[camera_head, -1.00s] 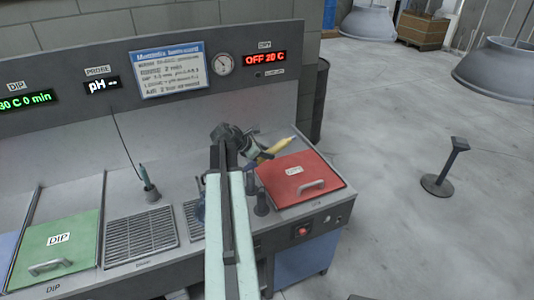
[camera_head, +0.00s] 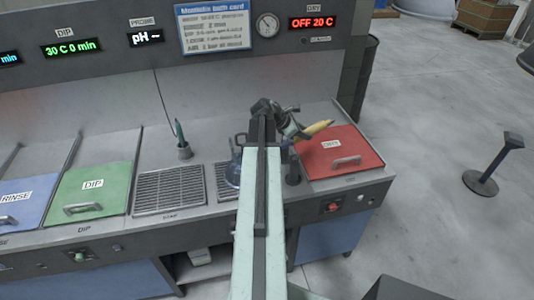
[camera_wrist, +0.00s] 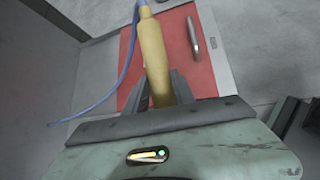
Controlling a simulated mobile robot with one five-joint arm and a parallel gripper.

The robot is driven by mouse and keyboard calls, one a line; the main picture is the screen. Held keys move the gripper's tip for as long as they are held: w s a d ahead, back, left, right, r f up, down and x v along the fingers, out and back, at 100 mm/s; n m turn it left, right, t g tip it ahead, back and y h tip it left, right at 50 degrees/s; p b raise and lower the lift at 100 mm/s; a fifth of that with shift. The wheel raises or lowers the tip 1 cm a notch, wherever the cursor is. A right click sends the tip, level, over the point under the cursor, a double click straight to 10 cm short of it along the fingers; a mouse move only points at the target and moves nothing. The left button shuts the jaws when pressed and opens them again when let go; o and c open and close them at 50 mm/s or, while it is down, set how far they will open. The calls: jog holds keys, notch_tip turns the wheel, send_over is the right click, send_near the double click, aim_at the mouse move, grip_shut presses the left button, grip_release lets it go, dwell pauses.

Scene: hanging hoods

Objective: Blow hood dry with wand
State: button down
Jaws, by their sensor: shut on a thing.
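My gripper (camera_wrist: 162,90) is shut on a yellow wand (camera_wrist: 153,50), which has a blue hose trailing from it in the wrist view. In the head view the wand (camera_head: 318,128) points right, over the back left part of the red DRY lid (camera_head: 343,150). The lid also shows behind the wand in the wrist view (camera_wrist: 199,75). My arm hides part of the bench.
The bench has a green DIP lid (camera_head: 95,190), a blue RINSE lid (camera_head: 22,197), a drain grille (camera_head: 170,190) and a pH probe (camera_head: 181,142). The DRY display (camera_head: 312,22) reads OFF 20 C. A post (camera_head: 498,160) stands on open floor at the right.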

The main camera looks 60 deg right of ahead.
jog(key=shift+a, duration=0.1)
dwell(0.3)
jog(key=shift+s+a, duration=0.95)
jog(key=shift+a, duration=0.15)
jog(key=shift+r, duration=0.15)
notch_tip(320, 180, up, 7)
jog(key=p, duration=0.7)
